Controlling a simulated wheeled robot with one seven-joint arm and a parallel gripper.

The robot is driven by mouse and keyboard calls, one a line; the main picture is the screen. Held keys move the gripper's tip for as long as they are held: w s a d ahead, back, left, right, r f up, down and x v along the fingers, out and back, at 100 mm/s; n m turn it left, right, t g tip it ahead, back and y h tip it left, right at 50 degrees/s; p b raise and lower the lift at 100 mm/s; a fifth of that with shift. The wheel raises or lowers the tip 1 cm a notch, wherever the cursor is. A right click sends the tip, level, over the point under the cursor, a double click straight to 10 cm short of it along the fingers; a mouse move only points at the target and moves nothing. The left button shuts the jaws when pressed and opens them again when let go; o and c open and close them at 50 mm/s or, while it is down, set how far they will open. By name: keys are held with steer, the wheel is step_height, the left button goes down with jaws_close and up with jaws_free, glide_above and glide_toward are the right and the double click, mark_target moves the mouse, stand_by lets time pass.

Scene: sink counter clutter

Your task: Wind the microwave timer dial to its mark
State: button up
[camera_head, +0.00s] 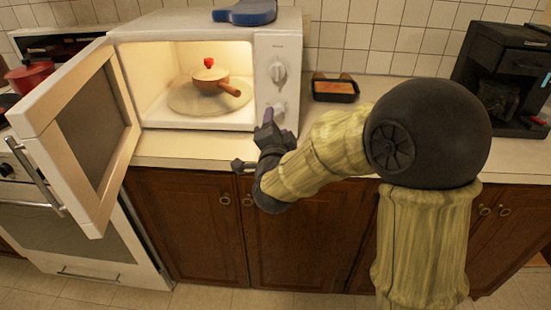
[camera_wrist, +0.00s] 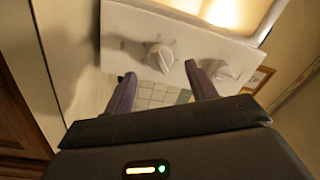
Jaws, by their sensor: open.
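The white microwave (camera_head: 200,22) stands on the counter with its door (camera_head: 88,120) swung open. Its control panel has two white dials: an upper dial (camera_head: 277,71) and a lower dial (camera_head: 279,108). My gripper (camera_head: 268,117) is at the lower part of the panel, open, and partly covers the lower dial in the head view. In the wrist view, the lower dial (camera_wrist: 160,57) shows just beyond and between the tips of my open gripper (camera_wrist: 160,72). The upper dial (camera_wrist: 222,70) lies to its right there. I cannot tell whether the fingers touch the dial. The timer mark is not readable.
A pot with a brown handle (camera_head: 212,81) sits on the turntable inside. A dark tray (camera_head: 335,88) stands right of the microwave, and a black machine (camera_head: 498,75) farther right. A blue object (camera_head: 246,12) lies on top. The counter front (camera_head: 180,150) is clear.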

steer(key=s+b, duration=0.2)
steer(key=s, duration=1.1)
steer(key=shift+s+f, duration=0.2)
steer(key=shift+f, duration=0.15)
steer(key=shift+d, duration=0.1)
steer(key=d+f+n+g+y, duration=0.1)
steer(key=d+f+n+g, duration=0.25)
steer(key=f, duration=0.35)
steer(key=d+f+n+g+y, duration=0.1)
steer(key=d+f+n+g, duration=0.2)
steer(key=f+n+g, duration=0.25)
steer(key=s+d+f+n+g+h, duration=0.2)
steer(key=s+d+f+n+g, duration=0.1)
steer(key=s+d+f+g, duration=0.65)
step_height(320, 180, up, 27)
steer(key=d+t+p, duration=0.1)
steer(key=t+p, duration=0.1)
steer(key=p, duration=2.2)
steer(key=shift+d+p, duration=0.15)
steer(key=shift+p, duration=0.15)
